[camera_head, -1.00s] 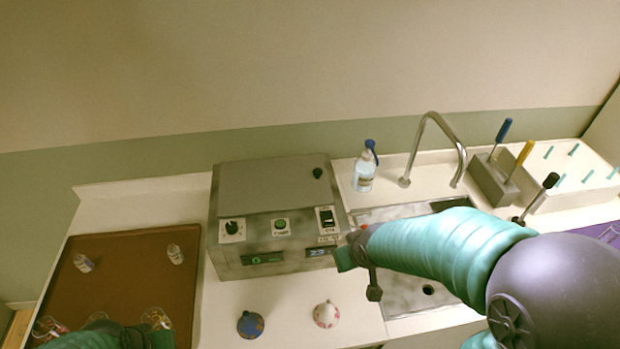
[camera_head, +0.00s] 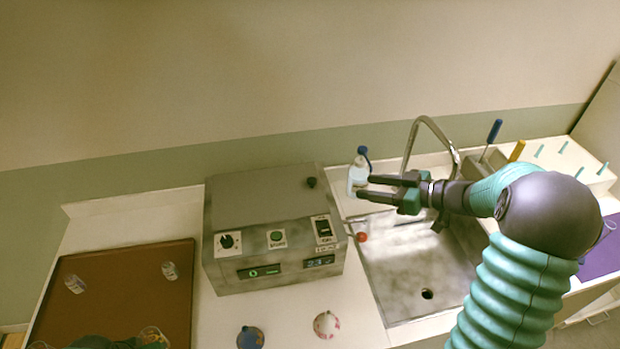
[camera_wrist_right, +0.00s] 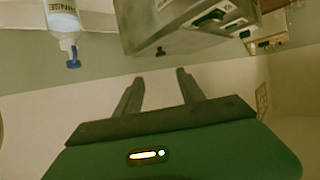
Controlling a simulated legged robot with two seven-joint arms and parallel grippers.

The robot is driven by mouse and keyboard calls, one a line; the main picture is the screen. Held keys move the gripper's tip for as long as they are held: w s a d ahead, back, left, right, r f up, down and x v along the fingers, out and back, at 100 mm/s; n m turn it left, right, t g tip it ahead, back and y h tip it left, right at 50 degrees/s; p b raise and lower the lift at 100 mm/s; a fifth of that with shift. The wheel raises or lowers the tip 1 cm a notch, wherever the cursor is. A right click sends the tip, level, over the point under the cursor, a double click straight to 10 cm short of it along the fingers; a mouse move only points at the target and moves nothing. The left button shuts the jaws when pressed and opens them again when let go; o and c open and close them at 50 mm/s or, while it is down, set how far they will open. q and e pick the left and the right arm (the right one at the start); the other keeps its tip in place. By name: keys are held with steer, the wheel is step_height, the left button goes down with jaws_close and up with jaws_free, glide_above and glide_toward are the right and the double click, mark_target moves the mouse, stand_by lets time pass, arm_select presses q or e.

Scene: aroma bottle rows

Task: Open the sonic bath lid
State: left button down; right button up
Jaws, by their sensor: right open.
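My right gripper (camera_head: 362,187) is open and empty, just right of the bath and apart from the knob. In the right wrist view its two fingers (camera_wrist_right: 158,86) are spread with nothing between them, and the bath's knob (camera_wrist_right: 160,50) shows beyond them. My left gripper is barely in view at the bottom left, with its fingers not clear.
A rinse bottle (camera_head: 358,174) with a blue cap stands by my right fingers. A sink (camera_head: 425,270) with a tall faucet (camera_head: 440,133) lies under my right arm. A brown tray (camera_head: 120,285) with small glasses is at left. Two round-bottomed items stand in front of the bath.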

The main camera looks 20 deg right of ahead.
mark_target(314, 180)
steer(key=x, duration=0.8)
steer(key=p+x, duration=0.1)
steer(key=x, duration=0.7)
steer(key=shift+a+r, duration=0.1)
steer(key=shift+a, duration=0.4)
steer(key=shift+w+d, duration=0.2)
steer(key=shift+w, duration=0.05)
steer(key=shift+d+f, duration=0.25)
steer(key=shift+d, duration=0.25)
steer(key=shift+a+r, duration=0.15)
steer(key=shift+a, duration=0.55)
steer(key=c, duration=0.9)
jaws_close()
steer(key=shift+d, duration=0.35)
arm_select(q)
steer(key=shift+d+r, duration=0.4)
steer(key=shift+r, duration=0.4)
steer(key=shift+a, duration=0.1)
